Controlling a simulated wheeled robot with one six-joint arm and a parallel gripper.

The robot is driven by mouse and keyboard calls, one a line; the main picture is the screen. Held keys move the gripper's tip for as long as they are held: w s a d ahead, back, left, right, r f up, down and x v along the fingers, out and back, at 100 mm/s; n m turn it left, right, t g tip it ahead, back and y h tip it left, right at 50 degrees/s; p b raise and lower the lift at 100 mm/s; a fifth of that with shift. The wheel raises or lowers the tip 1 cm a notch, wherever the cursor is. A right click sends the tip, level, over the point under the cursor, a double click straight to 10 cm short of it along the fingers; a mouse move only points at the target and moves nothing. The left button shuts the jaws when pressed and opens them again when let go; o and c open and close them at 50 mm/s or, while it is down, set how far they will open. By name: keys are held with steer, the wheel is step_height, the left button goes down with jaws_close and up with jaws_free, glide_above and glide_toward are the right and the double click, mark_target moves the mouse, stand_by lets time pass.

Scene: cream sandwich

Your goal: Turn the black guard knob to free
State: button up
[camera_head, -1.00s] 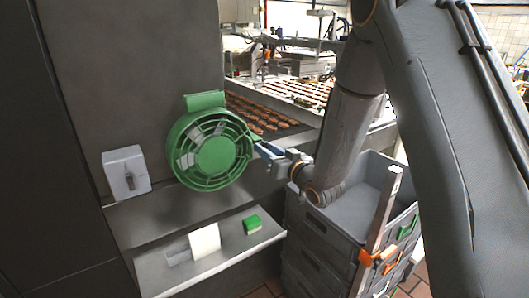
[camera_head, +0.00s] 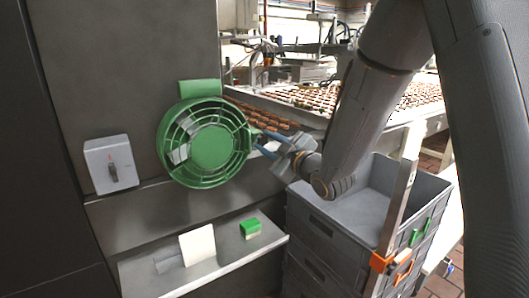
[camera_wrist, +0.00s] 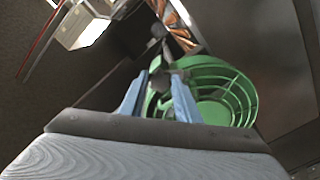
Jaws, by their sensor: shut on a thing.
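The round green guard (camera_head: 211,147) with its ribbed front hangs on the dark metal wall in the head view. It also shows behind the fingers in the wrist view (camera_wrist: 222,78). My gripper (camera_head: 262,142) is at the guard's right edge. In the wrist view its two blue fingers (camera_wrist: 157,84) stand on either side of the black knob (camera_wrist: 160,80) and are shut on it. The knob is small and mostly hidden by the gripper in the head view, so its exact angle cannot be told.
A grey switch box (camera_head: 112,165) is on the wall at left. Below, a metal shelf (camera_head: 205,268) carries a white card (camera_head: 197,245) and a green-topped block (camera_head: 250,228). Stacked grey crates (camera_head: 330,235) stand under my arm. A conveyor with brown pieces (camera_head: 275,122) runs behind.

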steer(key=n+b, duration=0.2)
steer(key=b, duration=0.1)
steer(key=n+b, duration=0.1)
steer(key=n, duration=0.1)
steer(key=shift+f, duration=0.25)
steer(key=shift+s+r+n+b, duration=0.1)
steer(key=shift+n+b, duration=1.2)
steer(key=shift+a, duration=0.1)
steer(key=o, duration=0.8)
steer(key=shift+c, duration=0.2)
steer(key=shift+r, duration=0.1)
steer(key=shift+s+d, duration=0.2)
steer(key=shift+d, duration=0.05)
steer(key=b+v, duration=0.1)
steer(key=v, duration=0.6)
